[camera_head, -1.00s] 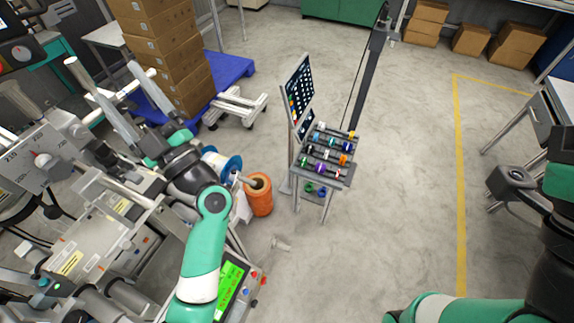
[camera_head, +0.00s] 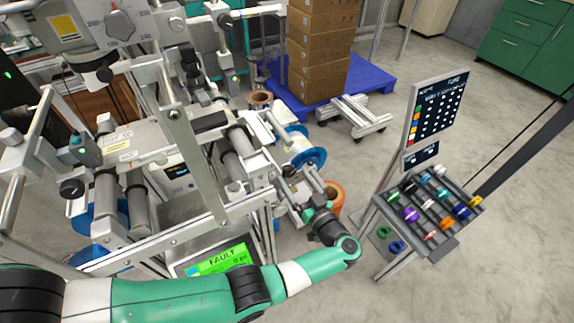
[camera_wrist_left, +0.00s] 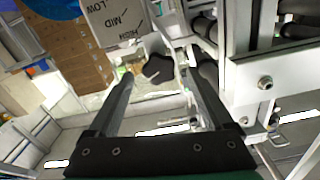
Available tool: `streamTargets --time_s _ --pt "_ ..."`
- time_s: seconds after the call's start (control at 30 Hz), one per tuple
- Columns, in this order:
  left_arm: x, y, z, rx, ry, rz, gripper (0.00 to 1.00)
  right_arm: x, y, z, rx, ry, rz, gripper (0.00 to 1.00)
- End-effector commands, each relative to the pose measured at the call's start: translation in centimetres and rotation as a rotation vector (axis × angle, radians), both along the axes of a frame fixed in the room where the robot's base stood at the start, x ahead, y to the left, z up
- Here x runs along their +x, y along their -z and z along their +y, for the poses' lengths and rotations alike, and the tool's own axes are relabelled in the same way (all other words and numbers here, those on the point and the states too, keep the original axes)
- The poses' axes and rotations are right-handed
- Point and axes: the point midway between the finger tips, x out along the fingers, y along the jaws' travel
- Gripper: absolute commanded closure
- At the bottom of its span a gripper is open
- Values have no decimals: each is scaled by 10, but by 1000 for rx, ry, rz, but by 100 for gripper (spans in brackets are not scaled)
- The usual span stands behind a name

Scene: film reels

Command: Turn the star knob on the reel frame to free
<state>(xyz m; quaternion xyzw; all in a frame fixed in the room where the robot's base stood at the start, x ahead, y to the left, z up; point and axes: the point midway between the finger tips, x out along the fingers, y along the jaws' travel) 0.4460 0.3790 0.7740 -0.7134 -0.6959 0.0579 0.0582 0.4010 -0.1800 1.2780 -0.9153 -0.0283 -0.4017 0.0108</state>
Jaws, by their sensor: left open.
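A dark, lobed star knob (camera_wrist_left: 157,70) shows in the left wrist view, below a light plate (camera_wrist_left: 113,18) lettered LOW, MID and HIGH. My left gripper (camera_wrist_left: 166,86) is open, and the knob appears in the gap between its two fingers. I cannot tell how deep the knob lies between them, and no contact is clear. In the head view my left gripper (camera_head: 300,192) is at the right side of the grey metal reel frame (camera_head: 190,148). The knob cannot be made out there. My right gripper is out of view.
Rollers and metal bars crowd around the left gripper. A green screen reading FAULT (camera_head: 217,260) sits low on the machine. An orange reel (camera_head: 335,194) and a blue-rimmed reel (camera_head: 312,158) are close by. A rack of coloured parts (camera_head: 432,212) stands to the right, with bare floor beyond.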

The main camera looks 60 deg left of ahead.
Motion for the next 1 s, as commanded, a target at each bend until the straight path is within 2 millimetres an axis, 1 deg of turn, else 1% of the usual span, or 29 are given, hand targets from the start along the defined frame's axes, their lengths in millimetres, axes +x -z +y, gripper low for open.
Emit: streamTargets --time_s 0.03,0.1,0.2,0.3,0.43,0.67,0.77,0.8,0.97,1.0 --pt "-1 3 13 1 -5 0 15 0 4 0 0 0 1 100" --pt "-1 4 29 1 -5 -1 15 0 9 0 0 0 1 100" --pt "0 3 48 2 -4 -2 15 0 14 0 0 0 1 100" --pt "1 3 62 1 -2 -2 15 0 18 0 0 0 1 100" --pt "2 1 70 1 0 -1 15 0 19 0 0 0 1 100" --pt "2 0 71 2 1 -1 15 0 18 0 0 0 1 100" --pt "2 0 71 2 1 -1 31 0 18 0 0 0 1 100" --pt "2 0 71 1 1 -1 39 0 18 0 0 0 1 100" --pt "2 0 71 1 1 -1 67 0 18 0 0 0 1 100" --pt "2 0 71 2 1 -1 75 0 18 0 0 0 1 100"
